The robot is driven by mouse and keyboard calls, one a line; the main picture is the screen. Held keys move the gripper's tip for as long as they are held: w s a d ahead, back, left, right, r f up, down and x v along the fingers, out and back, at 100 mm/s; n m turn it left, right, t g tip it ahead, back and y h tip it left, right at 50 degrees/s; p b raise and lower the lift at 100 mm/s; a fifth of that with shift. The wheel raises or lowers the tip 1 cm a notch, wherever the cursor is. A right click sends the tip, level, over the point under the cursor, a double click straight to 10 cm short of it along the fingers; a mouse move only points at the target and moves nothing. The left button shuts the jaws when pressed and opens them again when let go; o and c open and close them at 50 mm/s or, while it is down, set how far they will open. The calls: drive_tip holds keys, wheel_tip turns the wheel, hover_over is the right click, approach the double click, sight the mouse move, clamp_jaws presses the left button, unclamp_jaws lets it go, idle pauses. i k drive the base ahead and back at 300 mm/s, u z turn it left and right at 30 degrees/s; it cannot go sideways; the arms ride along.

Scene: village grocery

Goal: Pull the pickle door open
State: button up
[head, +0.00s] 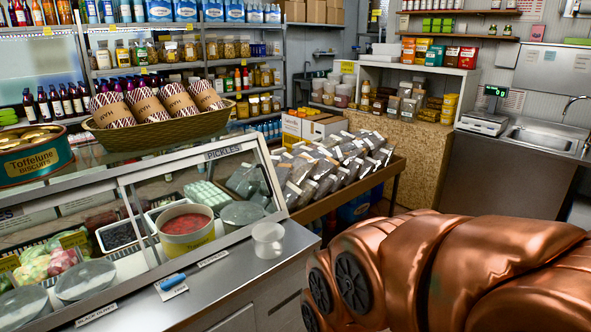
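The pickle door (237,172) is a sloped glass panel in a pale metal frame, with a "PICKLES" label (224,152) on its top rail. It is on the right part of the glass counter case, left of centre in the head view. It looks shut, with no clear gap at its edges. Behind the glass are a tub of red food (187,225), a tray of pale green pieces (206,193) and round lidded containers. My gripper is not in view, so I cannot tell where it is relative to the door.
A wicker basket (157,133) and a biscuit tin (36,155) stand on top. A bin of bags (330,165) is behind right.

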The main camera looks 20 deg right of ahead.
sight(127, 179)
drive_tip(key=u, duration=0.1)
drive_tip(key=i, duration=1.2)
drive_tip(key=u, duration=0.7)
